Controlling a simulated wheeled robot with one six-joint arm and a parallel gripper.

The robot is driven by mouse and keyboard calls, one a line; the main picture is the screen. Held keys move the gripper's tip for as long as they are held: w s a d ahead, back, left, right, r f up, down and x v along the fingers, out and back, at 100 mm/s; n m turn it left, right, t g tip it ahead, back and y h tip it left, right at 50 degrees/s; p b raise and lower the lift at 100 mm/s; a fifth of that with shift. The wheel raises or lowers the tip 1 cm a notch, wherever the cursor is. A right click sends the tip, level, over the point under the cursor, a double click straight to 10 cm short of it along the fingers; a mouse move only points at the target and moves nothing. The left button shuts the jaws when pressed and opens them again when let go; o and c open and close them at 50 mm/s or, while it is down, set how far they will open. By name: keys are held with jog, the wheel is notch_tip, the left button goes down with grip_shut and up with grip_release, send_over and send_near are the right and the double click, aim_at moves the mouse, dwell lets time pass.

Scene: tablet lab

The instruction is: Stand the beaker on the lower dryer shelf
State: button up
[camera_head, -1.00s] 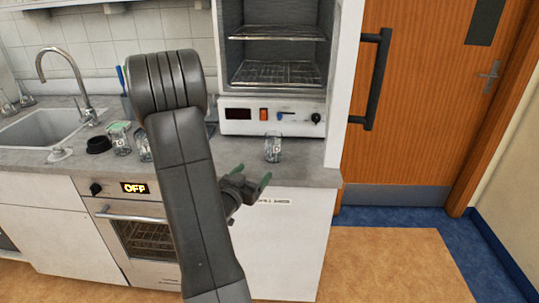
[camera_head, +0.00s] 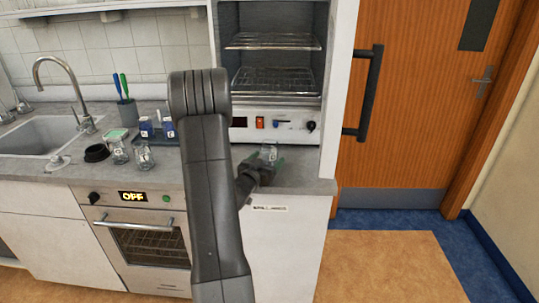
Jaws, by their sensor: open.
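A clear glass beaker (camera_head: 268,151) stands on the grey counter in front of the dryer. My gripper (camera_head: 268,165) is open at the beaker, with green-tipped fingers low beside it. I cannot tell whether the fingers touch the glass. The gripper hides the beaker's lower part. The dryer (camera_head: 280,124) stands open above and behind it. Its lower wire shelf (camera_head: 275,80) is empty, and so is the upper wire shelf (camera_head: 272,41).
More glassware (camera_head: 119,150) stands on the counter at left, near a black ring (camera_head: 96,153) and small blue boxes (camera_head: 147,128). The sink (camera_head: 38,135) is further left.

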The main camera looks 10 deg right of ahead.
jog(key=shift+w+d, duration=0.3)
jog(key=shift+w, duration=0.05)
jog(key=shift+c, duration=0.3)
jog(key=c, duration=1.1)
